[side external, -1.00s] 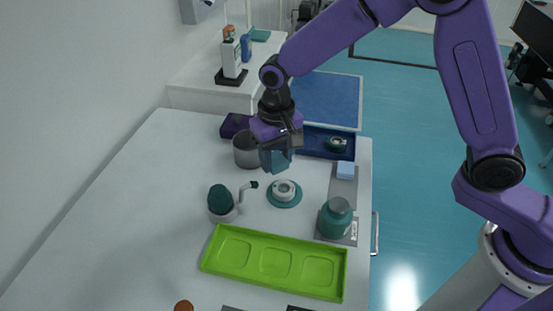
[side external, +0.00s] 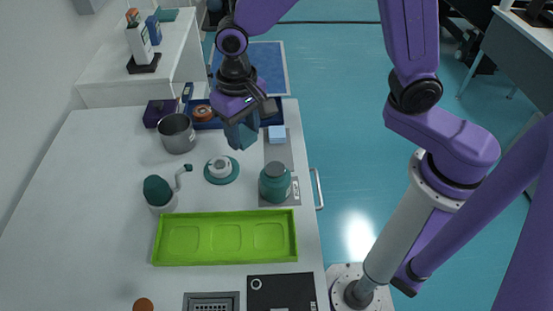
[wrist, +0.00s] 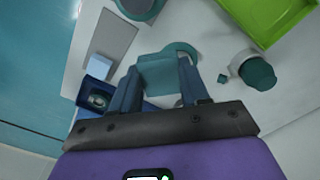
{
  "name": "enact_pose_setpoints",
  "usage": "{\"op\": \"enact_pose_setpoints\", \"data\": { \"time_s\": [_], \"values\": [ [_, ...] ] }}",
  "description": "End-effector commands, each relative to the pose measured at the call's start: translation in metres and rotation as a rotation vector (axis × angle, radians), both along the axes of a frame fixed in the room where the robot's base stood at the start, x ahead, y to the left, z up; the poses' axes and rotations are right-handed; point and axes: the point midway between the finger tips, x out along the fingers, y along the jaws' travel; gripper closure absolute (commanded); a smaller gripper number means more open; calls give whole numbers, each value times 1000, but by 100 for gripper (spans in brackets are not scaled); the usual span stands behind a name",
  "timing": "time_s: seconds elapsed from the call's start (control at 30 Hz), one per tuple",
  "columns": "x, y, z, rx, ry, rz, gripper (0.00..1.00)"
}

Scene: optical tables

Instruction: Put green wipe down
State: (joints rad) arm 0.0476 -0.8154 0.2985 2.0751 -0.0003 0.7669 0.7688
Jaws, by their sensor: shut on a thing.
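My gripper (side external: 241,130) is shut on a dull teal, flat-sided piece, which I take for the green wipe (wrist: 160,76). The piece is held between the two fingers in the wrist view and shows as a dark blue-teal shape below the jaws in the side view. It hangs above the white table (side external: 95,215), apart from the surface as far as I can tell. It is above the far part of the table, close to a light blue block (side external: 277,133) on a grey pad.
A white-and-teal round piece (side external: 221,170), a metal beaker (side external: 176,134), a green-capped bottle (side external: 159,194) and a teal jar (side external: 275,183) stand around. A bright green tray (side external: 225,238) lies nearer. A blue tray (side external: 265,114) is behind. The left of the table is clear.

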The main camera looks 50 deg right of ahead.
Motion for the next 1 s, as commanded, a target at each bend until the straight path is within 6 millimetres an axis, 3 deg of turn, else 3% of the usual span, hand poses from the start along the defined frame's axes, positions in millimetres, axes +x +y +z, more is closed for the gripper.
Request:
{"op": "enact_pose_setpoints", "data": {
  "time_s": [0.6,0.8,1.0],
  "values": [
    [-117,-100,13,3,-3,0,88],
    [-144,-125,12,3,-3,1,88],
    [-154,-135,10,2,-2,0,88]
  ]
}}
